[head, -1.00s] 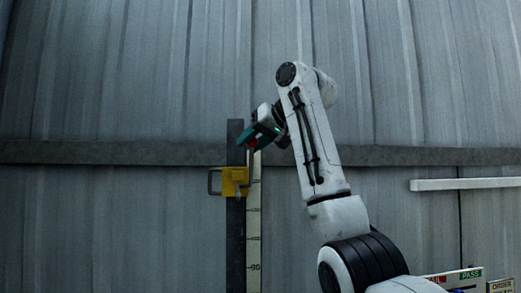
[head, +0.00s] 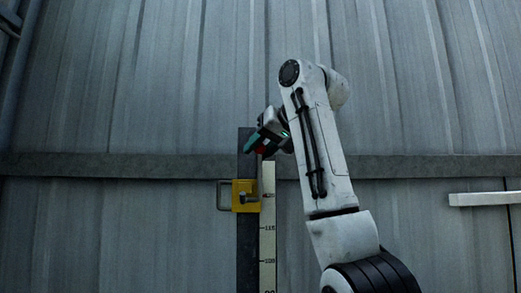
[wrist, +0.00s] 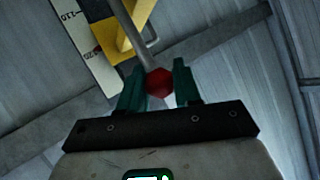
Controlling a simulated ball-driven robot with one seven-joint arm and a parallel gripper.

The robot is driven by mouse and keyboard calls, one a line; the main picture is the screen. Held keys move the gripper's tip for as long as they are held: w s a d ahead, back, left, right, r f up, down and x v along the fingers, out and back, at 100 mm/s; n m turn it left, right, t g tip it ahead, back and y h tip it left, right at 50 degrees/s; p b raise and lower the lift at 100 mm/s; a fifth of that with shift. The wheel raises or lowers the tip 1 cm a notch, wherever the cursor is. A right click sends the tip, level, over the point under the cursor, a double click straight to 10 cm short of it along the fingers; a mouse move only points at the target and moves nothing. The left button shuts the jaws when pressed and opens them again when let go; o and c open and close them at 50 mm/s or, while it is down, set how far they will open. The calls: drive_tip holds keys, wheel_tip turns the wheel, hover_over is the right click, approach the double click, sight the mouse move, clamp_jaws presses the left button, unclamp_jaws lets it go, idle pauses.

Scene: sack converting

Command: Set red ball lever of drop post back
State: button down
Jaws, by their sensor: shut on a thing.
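The drop post (head: 247,235) is a dark upright bar with a yellow block (head: 245,196) on it and a pale numbered scale (head: 267,235) beside it. In the wrist view the yellow block (wrist: 114,36) is at the top, with a grey lever rod (wrist: 128,32) running beside it to a red ball (wrist: 159,83). My gripper (wrist: 158,79) is shut on the red ball, one green finger on each side. In the head view the gripper (head: 262,147) is above the yellow block, near the post's top, and the ball shows only as a small red patch.
A corrugated grey wall (head: 150,90) stands behind, with a dark horizontal beam (head: 110,165) across it. A wire handle (head: 222,195) sticks out left of the yellow block. A white bar (head: 485,199) is on the wall at right. Left of the post looks clear.

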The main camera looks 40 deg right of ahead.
drive_tip(key=shift+d, duration=0.1)
drive_tip(key=c, duration=0.8)
unclamp_jaws()
drive_tip(key=a+b+v, duration=0.1)
drive_tip(key=b+v, duration=0.3)
drive_tip(key=v, duration=0.6)
drive_tip(key=shift+s+d+r, duration=0.15)
drive_tip(key=shift+s+d, duration=0.15)
drive_tip(key=shift+d, duration=0.25)
